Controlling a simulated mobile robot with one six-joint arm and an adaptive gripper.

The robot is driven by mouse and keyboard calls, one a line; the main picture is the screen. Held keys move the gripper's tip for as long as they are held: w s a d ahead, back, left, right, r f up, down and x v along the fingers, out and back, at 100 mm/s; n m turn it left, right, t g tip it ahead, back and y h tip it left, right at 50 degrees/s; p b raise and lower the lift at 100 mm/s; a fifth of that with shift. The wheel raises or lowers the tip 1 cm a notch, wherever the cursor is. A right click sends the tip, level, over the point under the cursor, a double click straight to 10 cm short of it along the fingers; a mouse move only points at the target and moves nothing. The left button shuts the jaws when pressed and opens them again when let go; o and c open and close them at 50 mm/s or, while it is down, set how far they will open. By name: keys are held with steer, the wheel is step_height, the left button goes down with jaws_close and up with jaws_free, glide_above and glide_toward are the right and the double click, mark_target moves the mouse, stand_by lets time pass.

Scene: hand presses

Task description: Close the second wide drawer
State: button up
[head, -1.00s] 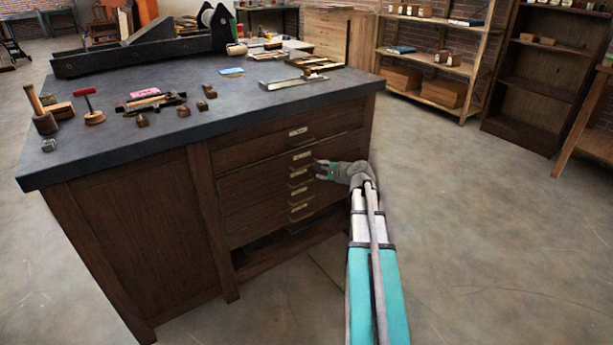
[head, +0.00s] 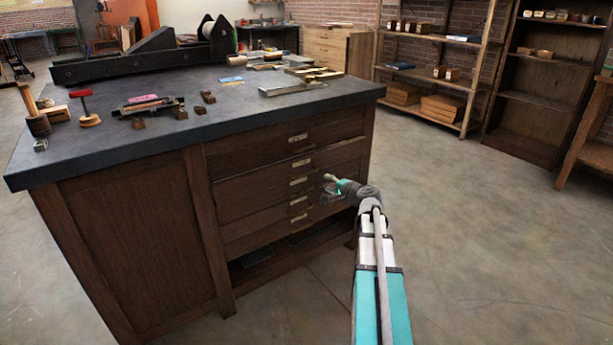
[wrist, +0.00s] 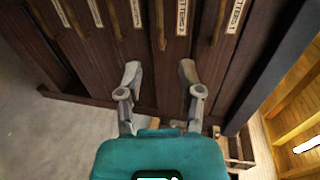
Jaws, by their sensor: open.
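A dark wood cabinet (head: 130,240) carries a stack of wide drawers with labelled handles. The second wide drawer from the top (head: 250,182) looks flush or nearly flush with its neighbours; a small gap cannot be ruled out. Its handle (head: 301,163) faces me. My gripper (head: 330,186) is in front of the right half of the drawer stack, a little below that handle. In the wrist view my gripper (wrist: 160,75) has its two fingers spread with nothing between them. The drawer fronts and labels lie beyond the fingertips; contact cannot be told.
The dark worktop (head: 215,115) overhangs the drawers and holds a press, a mallet, a red-handled tool and small blocks. An open shelf space (head: 275,250) lies under the lowest drawer. Shelving (head: 435,70) stands at the back right. The concrete floor (head: 480,240) on the right is clear.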

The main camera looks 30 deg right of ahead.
mark_target(306, 174)
steer(key=shift+w, duration=0.1)
steer(key=shift+b+x, duration=1.45)
steer(key=shift+x, duration=5.3)
jaws_close()
